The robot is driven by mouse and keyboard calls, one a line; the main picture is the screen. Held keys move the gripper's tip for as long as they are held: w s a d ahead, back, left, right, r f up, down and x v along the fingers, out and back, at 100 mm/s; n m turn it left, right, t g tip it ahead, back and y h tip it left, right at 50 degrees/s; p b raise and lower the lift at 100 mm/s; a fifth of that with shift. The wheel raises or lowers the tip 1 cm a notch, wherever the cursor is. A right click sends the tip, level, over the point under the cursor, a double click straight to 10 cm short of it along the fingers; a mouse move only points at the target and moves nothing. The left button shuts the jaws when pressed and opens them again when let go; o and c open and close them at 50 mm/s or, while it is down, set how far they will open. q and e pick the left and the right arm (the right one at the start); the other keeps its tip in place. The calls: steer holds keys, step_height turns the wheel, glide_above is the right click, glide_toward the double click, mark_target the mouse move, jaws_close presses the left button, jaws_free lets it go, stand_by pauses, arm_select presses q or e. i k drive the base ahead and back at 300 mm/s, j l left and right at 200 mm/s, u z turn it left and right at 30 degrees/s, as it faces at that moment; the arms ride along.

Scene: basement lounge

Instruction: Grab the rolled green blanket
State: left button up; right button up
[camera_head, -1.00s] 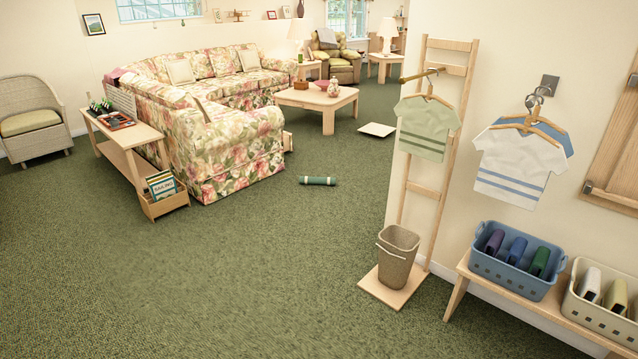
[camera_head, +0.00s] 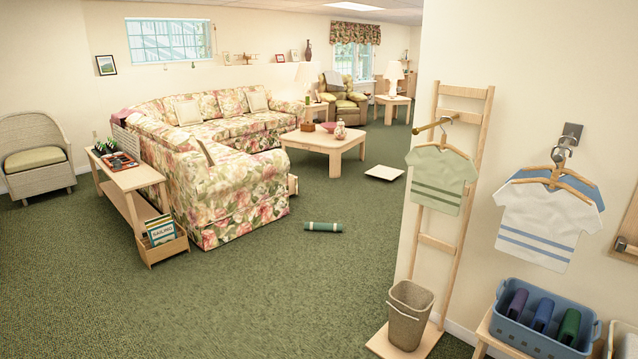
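The rolled green blanket (camera_head: 323,227) lies on the green carpet in the middle of the room. It is a small dark green roll with paler bands near its ends. It lies crosswise, just right of the near end of the floral sofa (camera_head: 236,203) and apart from it. Nothing covers it. Neither of my grippers shows in the head view.
A wooden stand with a green shirt (camera_head: 440,178) and a wicker bin (camera_head: 408,314) stands at right, beside a bench with a blue basket (camera_head: 543,325). A narrow side table (camera_head: 126,177) stands at left. A coffee table (camera_head: 325,142) is farther back. Open carpet lies in front.

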mark_target(311, 226)
steer(key=i, duration=4.9)
steer(key=i+u, duration=0.1)
steer(key=i, duration=0.75)
steer(key=i+l+u, duration=0.15)
steer(key=i, duration=0.65)
